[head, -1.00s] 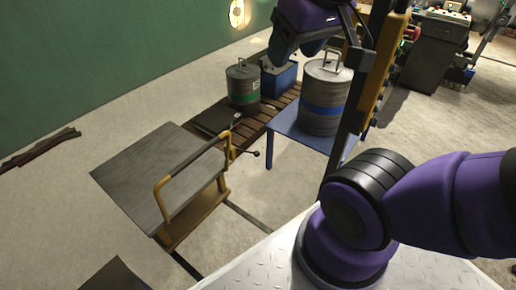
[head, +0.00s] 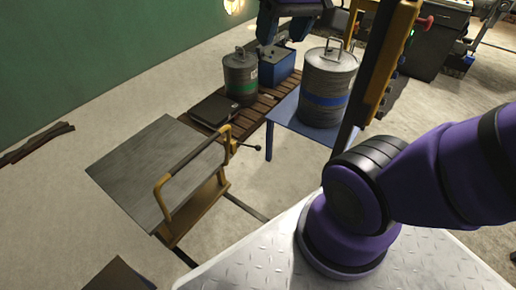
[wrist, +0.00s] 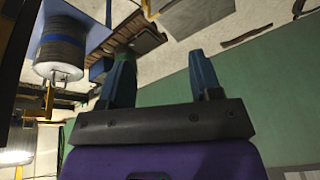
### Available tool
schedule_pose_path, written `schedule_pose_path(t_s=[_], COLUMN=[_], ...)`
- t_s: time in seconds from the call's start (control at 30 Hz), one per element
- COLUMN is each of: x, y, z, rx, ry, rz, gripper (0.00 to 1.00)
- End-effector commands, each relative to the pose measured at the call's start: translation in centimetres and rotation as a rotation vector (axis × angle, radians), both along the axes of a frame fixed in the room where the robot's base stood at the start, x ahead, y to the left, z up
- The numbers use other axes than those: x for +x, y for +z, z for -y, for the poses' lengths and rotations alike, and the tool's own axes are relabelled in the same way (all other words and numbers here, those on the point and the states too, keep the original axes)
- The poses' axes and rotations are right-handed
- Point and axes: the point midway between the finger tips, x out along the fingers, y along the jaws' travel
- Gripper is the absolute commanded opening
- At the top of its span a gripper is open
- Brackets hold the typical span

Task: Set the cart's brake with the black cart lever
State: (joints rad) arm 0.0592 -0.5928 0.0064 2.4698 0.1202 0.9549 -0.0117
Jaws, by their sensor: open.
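The cart (head: 150,165) has a grey flat top and a yellow handle frame (head: 160,190), and stands on the floor at left centre in the head view. The black cart lever (head: 248,147) is a thin rod with a ball end, sticking out to the right from a yellow mount at the cart's far right corner. My gripper (head: 283,32) is at the top of the head view, open and empty, apart from the lever. In the wrist view, its two blue fingers (wrist: 163,75) stand wide apart. I cannot make out the lever there.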

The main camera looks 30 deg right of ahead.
Motion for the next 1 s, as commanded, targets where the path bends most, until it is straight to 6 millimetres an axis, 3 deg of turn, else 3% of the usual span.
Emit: schedule_pose_path(t_s=[0.47, 0.77, 1.0], x=[8.6, 14.6, 19.1], y=[-3.9, -8.2, -12.8], z=[0.7, 2.3, 4.5], rx=[0.265, 0.476, 0.661], ry=[-0.173, -0.306, -0.423], rz=[-0.286, -0.452, -0.564], gripper=[0.58, 0.58, 0.58])
